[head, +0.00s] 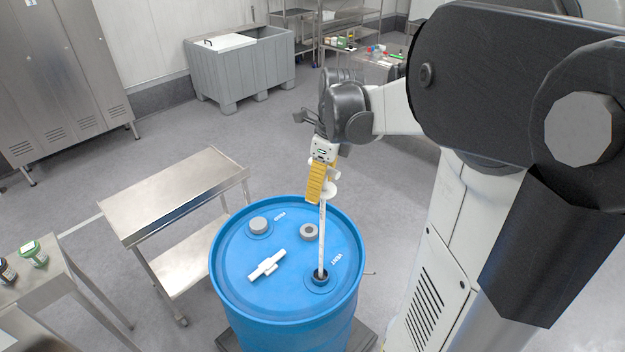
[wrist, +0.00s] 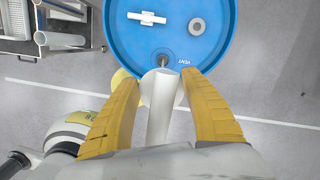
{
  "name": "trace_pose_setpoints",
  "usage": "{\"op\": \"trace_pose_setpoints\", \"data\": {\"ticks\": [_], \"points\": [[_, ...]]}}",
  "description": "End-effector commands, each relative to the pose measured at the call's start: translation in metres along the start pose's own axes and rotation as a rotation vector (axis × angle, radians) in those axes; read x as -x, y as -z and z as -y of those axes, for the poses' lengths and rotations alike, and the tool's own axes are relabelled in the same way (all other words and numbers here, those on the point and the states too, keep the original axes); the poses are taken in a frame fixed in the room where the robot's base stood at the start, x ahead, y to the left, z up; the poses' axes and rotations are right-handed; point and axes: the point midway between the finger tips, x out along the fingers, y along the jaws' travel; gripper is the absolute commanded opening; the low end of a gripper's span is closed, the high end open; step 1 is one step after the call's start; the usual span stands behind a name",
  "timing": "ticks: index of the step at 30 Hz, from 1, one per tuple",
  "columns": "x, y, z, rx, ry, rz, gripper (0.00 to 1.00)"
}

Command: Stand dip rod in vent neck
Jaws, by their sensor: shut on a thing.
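The white dip rod (head: 322,232) hangs nearly upright from my gripper (head: 318,192), which is shut on its upper part. In the wrist view the rod's thick white handle (wrist: 160,105) lies between the yellow fingers (wrist: 159,79). The vent neck (head: 320,279) is the open neck on the near right of the blue drum's lid (head: 290,300), beside printed lettering. The rod's lower end meets the neck's opening; how deep it reaches inside is hidden.
A steel cart (head: 175,190) stands left of the drum. A grey bin (head: 240,65) stands behind; floor between is clear.

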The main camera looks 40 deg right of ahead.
Motion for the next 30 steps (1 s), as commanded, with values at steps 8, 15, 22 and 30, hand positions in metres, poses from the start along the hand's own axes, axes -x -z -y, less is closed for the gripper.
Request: {"op": "trace_pose_setpoints", "data": {"ticks": [8,15,22,30], "points": [[-0.022,0.003,0.000,0.000,0.000,0.000,0.13],[-0.039,0.006,0.000,0.000,0.000,0.000,0.13],[-0.055,0.008,0.000,0.000,0.000,0.000,0.13],[-0.073,0.011,0.000,0.000,0.000,0.000,0.13]]}}
